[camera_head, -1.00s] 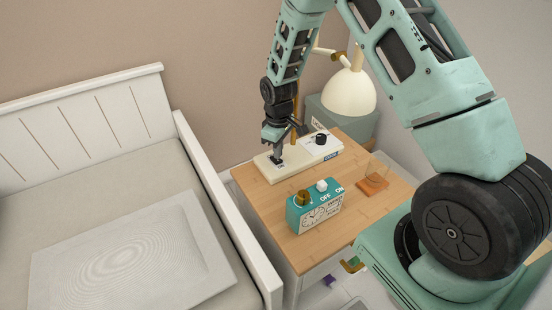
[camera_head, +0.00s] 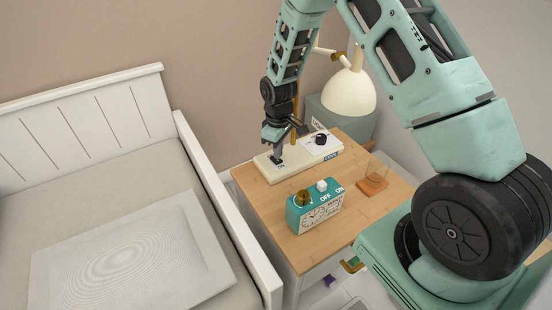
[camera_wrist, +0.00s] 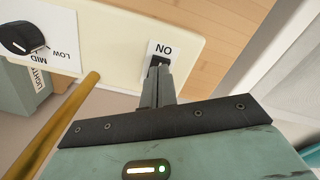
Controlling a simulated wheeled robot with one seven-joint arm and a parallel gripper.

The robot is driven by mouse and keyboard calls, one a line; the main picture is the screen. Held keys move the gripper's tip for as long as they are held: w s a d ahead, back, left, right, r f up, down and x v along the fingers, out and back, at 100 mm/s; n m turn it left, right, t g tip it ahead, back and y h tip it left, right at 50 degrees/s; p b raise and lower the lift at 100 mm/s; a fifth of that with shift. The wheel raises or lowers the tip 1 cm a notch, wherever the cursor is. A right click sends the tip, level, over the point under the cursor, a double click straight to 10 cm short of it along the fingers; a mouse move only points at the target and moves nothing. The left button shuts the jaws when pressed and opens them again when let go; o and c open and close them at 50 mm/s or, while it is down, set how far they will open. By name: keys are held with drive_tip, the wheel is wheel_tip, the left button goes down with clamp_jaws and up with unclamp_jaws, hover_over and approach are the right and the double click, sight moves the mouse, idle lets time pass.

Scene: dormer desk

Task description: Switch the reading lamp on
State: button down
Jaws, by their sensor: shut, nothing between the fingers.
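The reading lamp has a cream shade (camera_head: 350,93), a brass stem (camera_wrist: 62,125) and a long cream base (camera_head: 329,152) at the back of the nightstand. A black dial (camera_head: 320,138), marked LOW and MID in the wrist view (camera_wrist: 24,37), sits on the base. At the base's left end is a small dark switch (camera_wrist: 160,62) on a white plate marked ON. My gripper (camera_head: 278,159) points down at this switch, its fingers shut and empty. In the wrist view the fingertips (camera_wrist: 158,70) are at the switch and partly hide it; its position and exact contact are unclear.
A teal clock (camera_head: 315,209) with OFF and ON marks, a white button and a brass knob stands in front of the base. The bed rail (camera_head: 228,215) borders the nightstand (camera_head: 290,238) on the left.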

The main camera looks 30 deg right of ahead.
sight(278, 161)
drive_tip(key=shift+f+b, duration=0.5)
drive_tip(key=shift+f, duration=0.4)
idle(0.6)
drive_tip(key=shift+r, duration=0.15)
drive_tip(key=shift+r+p, duration=2.9)
drive_tip(key=shift+r, duration=0.5)
